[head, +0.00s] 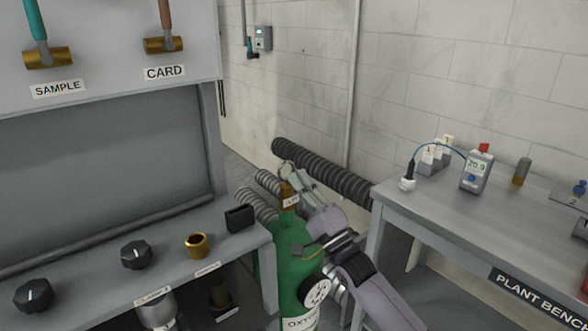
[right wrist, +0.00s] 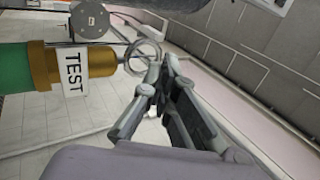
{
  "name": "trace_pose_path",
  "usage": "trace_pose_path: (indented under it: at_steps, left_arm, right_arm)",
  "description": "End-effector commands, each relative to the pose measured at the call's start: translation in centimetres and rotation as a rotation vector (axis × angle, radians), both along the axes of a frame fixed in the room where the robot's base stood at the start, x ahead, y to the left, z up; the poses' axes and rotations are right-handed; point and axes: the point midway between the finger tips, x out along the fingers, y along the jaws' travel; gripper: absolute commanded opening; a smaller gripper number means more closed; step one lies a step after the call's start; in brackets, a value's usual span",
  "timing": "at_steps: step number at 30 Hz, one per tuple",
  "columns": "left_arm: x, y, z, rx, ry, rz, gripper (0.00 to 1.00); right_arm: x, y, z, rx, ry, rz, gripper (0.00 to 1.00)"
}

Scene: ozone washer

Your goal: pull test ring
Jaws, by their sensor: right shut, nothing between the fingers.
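The test ring (right wrist: 143,55) is a thin metal ring at the end of the brass valve (right wrist: 90,65) with the white TEST tag (right wrist: 74,70). In the head view the ring (head: 286,168) stands atop the brass valve (head: 288,195) of the green oxygen cylinder (head: 288,250). My right gripper (right wrist: 163,62) is shut, with its fingertips right beside the ring. I cannot tell whether they touch it. In the head view the right gripper (head: 296,174) reaches the ring from the right. My left gripper is not in view.
A grey cabinet with a knob shelf (head: 170,255) stands left of the cylinder. The plant bench (head: 440,205), holding a meter (head: 476,172), stands to the right. Dark corrugated hose (head: 325,172) runs behind the cylinder along the wall.

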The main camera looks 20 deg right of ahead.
Motion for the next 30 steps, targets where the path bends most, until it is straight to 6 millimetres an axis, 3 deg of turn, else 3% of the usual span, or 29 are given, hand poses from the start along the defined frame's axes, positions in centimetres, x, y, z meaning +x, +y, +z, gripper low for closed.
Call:
trace_pose_path:
  at_steps: [8,18,24,30]
  left_arm:
    - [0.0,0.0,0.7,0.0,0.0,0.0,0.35]
    - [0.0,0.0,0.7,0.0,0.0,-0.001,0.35]
    - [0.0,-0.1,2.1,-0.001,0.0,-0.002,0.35]
    - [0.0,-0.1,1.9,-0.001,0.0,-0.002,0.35]
  right_arm:
    - [1.9,0.7,1.4,-0.001,0.0,-0.001,0.0]
    - [2.0,0.8,1.4,-0.001,0.001,-0.001,0.0]
    - [1.9,0.7,3.4,-0.001,0.0,0.0,0.0]
    - [1.9,0.7,3.3,0.0,-0.001,-0.001,0.0]
